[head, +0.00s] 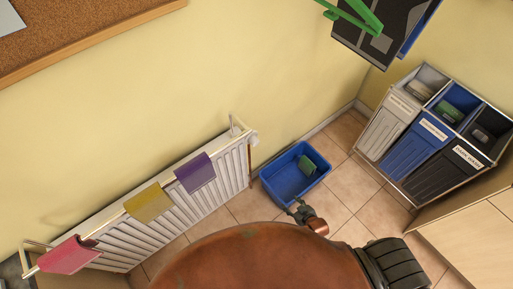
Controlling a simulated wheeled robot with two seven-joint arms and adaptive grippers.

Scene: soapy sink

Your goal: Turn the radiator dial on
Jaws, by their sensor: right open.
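The white radiator (150,226) stands along the yellow wall at the left, tilted in the picture. A small white knob, which looks like its dial (253,138), sits at the radiator's upper right end. Its setting is too small to read. My right gripper (297,205) is open, small and partly hidden behind my own arm. In the picture it lies below and right of the dial, apart from it, over the near edge of the blue bin. I see nothing between its fingers. My left gripper is not in view.
Pink (68,255), yellow (148,202) and purple (195,173) cloths hang on the radiator's rail. A blue bin (270,188) with a green item stands on the tiles right of the radiator. Labelled sorting bins (407,146) stand at the right. A corkboard (75,35) hangs upper left.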

